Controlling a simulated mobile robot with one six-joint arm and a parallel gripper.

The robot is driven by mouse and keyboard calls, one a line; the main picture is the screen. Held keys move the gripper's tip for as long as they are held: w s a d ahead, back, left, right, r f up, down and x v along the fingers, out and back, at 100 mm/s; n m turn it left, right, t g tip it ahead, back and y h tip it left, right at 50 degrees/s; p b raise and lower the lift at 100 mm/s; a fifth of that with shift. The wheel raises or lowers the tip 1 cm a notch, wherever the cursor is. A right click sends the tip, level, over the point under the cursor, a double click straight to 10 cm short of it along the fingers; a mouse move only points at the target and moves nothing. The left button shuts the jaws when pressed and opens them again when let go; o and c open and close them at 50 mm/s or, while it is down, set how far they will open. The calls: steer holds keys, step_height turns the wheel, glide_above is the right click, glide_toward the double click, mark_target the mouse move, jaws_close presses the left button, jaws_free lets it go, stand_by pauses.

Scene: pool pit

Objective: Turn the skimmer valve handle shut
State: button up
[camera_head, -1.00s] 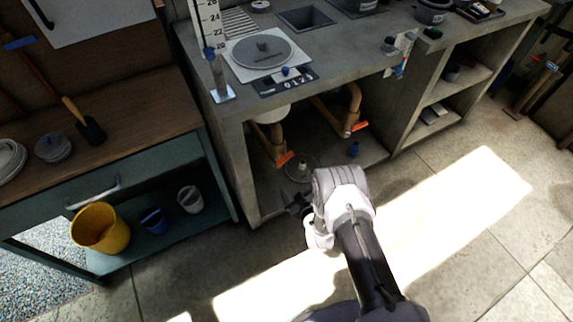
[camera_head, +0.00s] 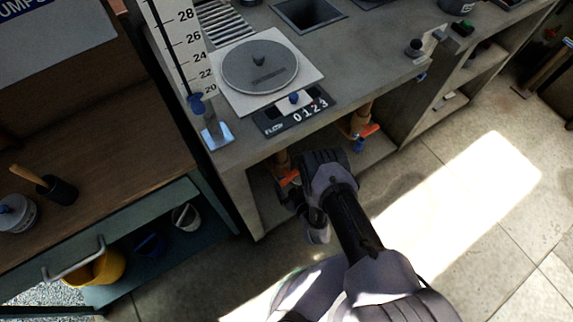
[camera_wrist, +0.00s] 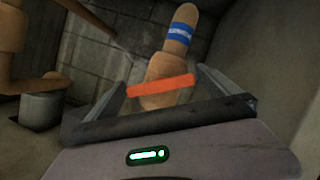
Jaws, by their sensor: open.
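An orange valve handle (camera_wrist: 162,85) lies crosswise between the open fingers of my gripper (camera_wrist: 160,92) in the wrist view. I cannot tell if either finger touches it. Behind it is a tan pipe (camera_wrist: 160,68) with a blue band. In the head view this orange handle (camera_head: 289,177) shows under the counter, beside my gripper (camera_head: 286,191), which is dark and partly hidden by my wrist. A second orange handle (camera_head: 369,131) is on another pipe (camera_head: 360,118) to the right. No readable label shows which valve is the skimmer's.
The counter (camera_head: 345,75) overhangs the pipes, with a flow display (camera_head: 295,112) at its front edge. A side wall of the cabinet (camera_head: 240,196) stands left of my gripper. Another tan pipe (camera_wrist: 28,82) is at left in the wrist view. Open floor (camera_head: 450,190) lies right.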

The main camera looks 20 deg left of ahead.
steer(key=shift+w+f, duration=0.1)
steer(key=c, duration=1.3)
